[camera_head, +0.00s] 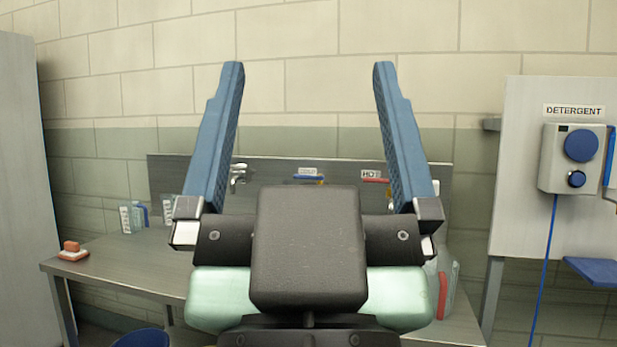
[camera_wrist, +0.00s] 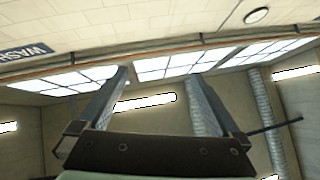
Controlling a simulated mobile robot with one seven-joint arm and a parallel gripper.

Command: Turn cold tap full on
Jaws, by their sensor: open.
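My gripper (camera_head: 308,70) is raised in front of the camera with its two blue fingers wide apart and nothing between them. It also shows in the wrist view (camera_wrist: 158,76), pointing up at the ceiling. Behind it, on the metal back panel, a blue tap lever (camera_head: 308,178) sits under a small label too small to read, seen between the fingers. To its right is a red lever (camera_head: 376,180) by a label that appears to read HOT. My gripper is well apart from both. The tap bodies and spout below are mostly hidden by my gripper.
A metal counter (camera_head: 120,262) holds a red-and-white brush-like item (camera_head: 72,250) and several boxes (camera_head: 135,217) at left. A chrome fitting (camera_head: 238,175) is on the back panel. A detergent dispenser (camera_head: 573,160) hangs at right. A tall grey panel (camera_head: 22,190) stands far left.

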